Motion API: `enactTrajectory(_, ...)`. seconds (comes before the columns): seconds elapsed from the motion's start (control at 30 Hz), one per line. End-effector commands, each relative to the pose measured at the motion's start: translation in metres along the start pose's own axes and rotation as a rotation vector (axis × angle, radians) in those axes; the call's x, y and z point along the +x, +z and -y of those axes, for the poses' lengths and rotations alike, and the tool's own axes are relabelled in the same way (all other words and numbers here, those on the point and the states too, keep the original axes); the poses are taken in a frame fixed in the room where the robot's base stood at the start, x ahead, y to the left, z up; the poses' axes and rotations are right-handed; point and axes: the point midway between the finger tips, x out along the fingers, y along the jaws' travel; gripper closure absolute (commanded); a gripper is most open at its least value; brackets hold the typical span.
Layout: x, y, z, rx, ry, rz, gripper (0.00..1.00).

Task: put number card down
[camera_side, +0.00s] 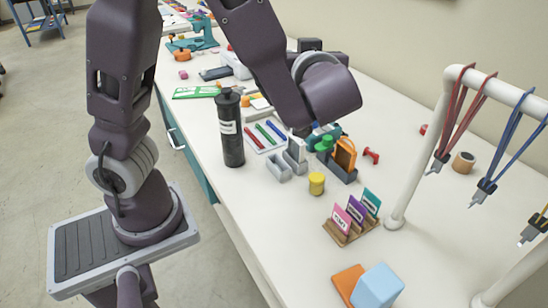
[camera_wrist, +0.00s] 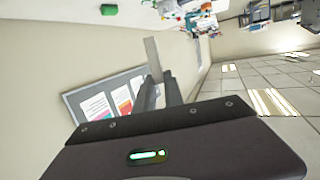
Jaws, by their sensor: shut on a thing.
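My gripper (camera_wrist: 161,92) is shut on a thin pale card (camera_wrist: 152,58), seen nearly edge-on between the fingertips in the wrist view. Its face and any number on it cannot be read. In the side view my wrist hangs over the middle of the white table, and the fingers are mostly hidden by it. Below the wrist stand small grey holders; the front one (camera_side: 279,168) looks empty. A white upright piece (camera_side: 298,148) shows at the one behind it; I cannot tell whether this is the held card.
Close by stand a black bottle (camera_side: 231,130), a yellow cylinder (camera_side: 317,184), an orange tag (camera_side: 345,153) in a dark holder and a wooden rack (camera_side: 349,234) with coloured cards. A white rail (camera_side: 432,140) with hanging cables is at right. The front left tabletop is clear.

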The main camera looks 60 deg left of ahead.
Motion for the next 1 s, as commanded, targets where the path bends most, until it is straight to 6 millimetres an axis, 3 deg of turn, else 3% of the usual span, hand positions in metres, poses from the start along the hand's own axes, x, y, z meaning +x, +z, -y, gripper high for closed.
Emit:
enactTrajectory(0.1, -0.026, 0.013, 0.016, -0.001, -0.011, -0.001, 1.00)
enactTrajectory(0.33, -0.060, 0.029, 0.048, -0.007, -0.034, 0.000, 1.00)
enactTrajectory(0.57, -0.047, 0.081, 0.047, -0.002, -0.040, -0.003, 1.00)
enactTrajectory(0.83, -0.030, 0.162, 0.047, 0.000, -0.041, -0.003, 1.00)
enactTrajectory(1.0, -0.023, 0.199, 0.047, -0.007, -0.041, 0.000, 1.00)
